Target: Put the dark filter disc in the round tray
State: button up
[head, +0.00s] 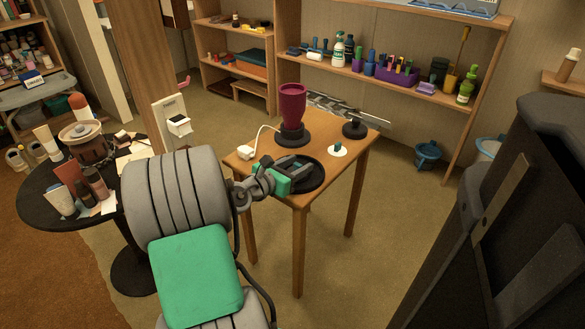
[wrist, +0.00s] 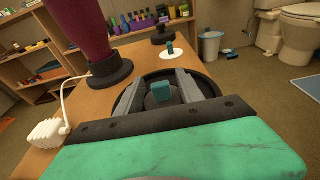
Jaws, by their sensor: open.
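The round tray (head: 317,182) is black and sits at the front of the small wooden table; its rim also shows in the wrist view (wrist: 122,101). A dark disc (wrist: 157,101) with a teal block-shaped knob (wrist: 161,91) is inside the tray, and looks like the dark filter disc. My gripper (head: 297,166) is low over the tray. In the wrist view, its open fingers (wrist: 166,85) stand on either side of the knob, with gaps visible. In the head view my gripper hides most of the disc.
A maroon vessel on a black base (head: 292,108) stands close behind the tray. A white disc with a teal knob (head: 338,151) and a black knobbed piece (head: 354,129) are at the right. A white plug block (head: 245,152) with a cord is at the left edge.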

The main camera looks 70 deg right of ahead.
jog(key=p+v, duration=0.5)
jog(key=v, duration=0.7)
jog(key=w+a+f+m+t+y, duration=0.3)
jog(key=w+a+m+t+y, duration=0.15)
jog(key=w+a, duration=0.45)
jog(key=w+a+f+m+t+y, duration=0.3)
jog(key=w+a+m+y, duration=0.15)
jog(key=w+a, duration=0.45)
jog(key=s+a+r+m+y, duration=0.1)
jog(key=a+m+y, duration=0.1)
jog(key=a, duration=1)
jog(key=a+r+m+y, duration=0.2)
jog(key=a+y, duration=0.1)
jog(key=a, duration=1)
jog(key=shift+s+t+y, duration=0.35)
jog(key=shift+y, duration=0.05)
jog(key=shift+r, duration=0.15)
